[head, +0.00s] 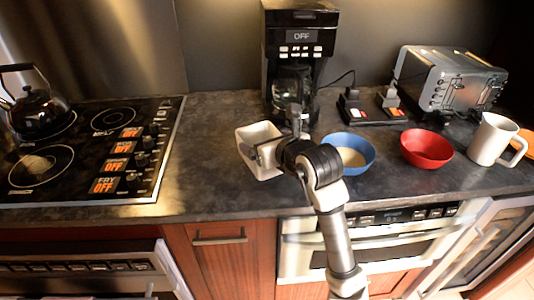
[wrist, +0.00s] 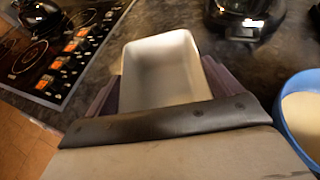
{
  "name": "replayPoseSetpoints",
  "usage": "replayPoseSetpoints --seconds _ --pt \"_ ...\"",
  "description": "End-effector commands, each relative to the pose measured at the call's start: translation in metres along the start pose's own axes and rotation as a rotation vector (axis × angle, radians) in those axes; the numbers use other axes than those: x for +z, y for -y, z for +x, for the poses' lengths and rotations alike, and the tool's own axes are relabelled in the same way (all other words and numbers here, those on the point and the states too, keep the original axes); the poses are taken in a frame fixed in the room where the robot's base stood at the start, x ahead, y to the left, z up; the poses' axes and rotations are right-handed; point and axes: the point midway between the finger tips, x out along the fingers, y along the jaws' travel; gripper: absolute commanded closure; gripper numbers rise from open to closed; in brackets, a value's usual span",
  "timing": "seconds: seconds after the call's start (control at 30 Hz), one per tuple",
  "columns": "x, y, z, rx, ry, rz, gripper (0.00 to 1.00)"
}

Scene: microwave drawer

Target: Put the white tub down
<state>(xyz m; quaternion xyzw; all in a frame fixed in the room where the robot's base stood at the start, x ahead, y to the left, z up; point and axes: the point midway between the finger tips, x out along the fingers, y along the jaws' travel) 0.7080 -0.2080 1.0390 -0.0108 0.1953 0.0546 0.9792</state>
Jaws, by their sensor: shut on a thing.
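The white tub (head: 262,168) is at the counter between the stove and the blue bowl, partly hidden by my arm in the head view. In the wrist view the tub (wrist: 163,72) is upright, looks empty, and sits between my two fingers. My gripper (wrist: 175,92) is shut on it, with a finger at each side. I cannot tell whether the tub's base touches the counter (head: 215,150). In the head view my gripper (head: 262,150) is mostly hidden behind my wrist.
A blue bowl (head: 366,158) with pale contents stands close on the right, then a red bowl (head: 427,147) and a white mug (head: 492,138). A coffee maker (head: 268,75) stands behind. The stove (head: 80,150) is left. Bare counter lies between stove and tub.

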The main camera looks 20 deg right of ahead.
Motion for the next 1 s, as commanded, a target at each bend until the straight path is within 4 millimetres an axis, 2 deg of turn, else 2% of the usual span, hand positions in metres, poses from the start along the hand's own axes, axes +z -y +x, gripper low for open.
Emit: replayPoseSetpoints --seconds 0.17,0.4,0.9,0.93,1.0 --pt "-0.011 0.0 0.004 0.0 0.001 0.003 0.34" --pt "-0.037 0.0 0.015 0.0 0.001 0.003 0.34" --pt "-0.044 0.0 0.018 0.0 0.002 0.0 0.34" --pt "-0.043 0.0 0.018 0.0 0.001 0.0 0.07" --pt "-0.042 0.0 0.018 0.0 0.001 0.0 0.0"
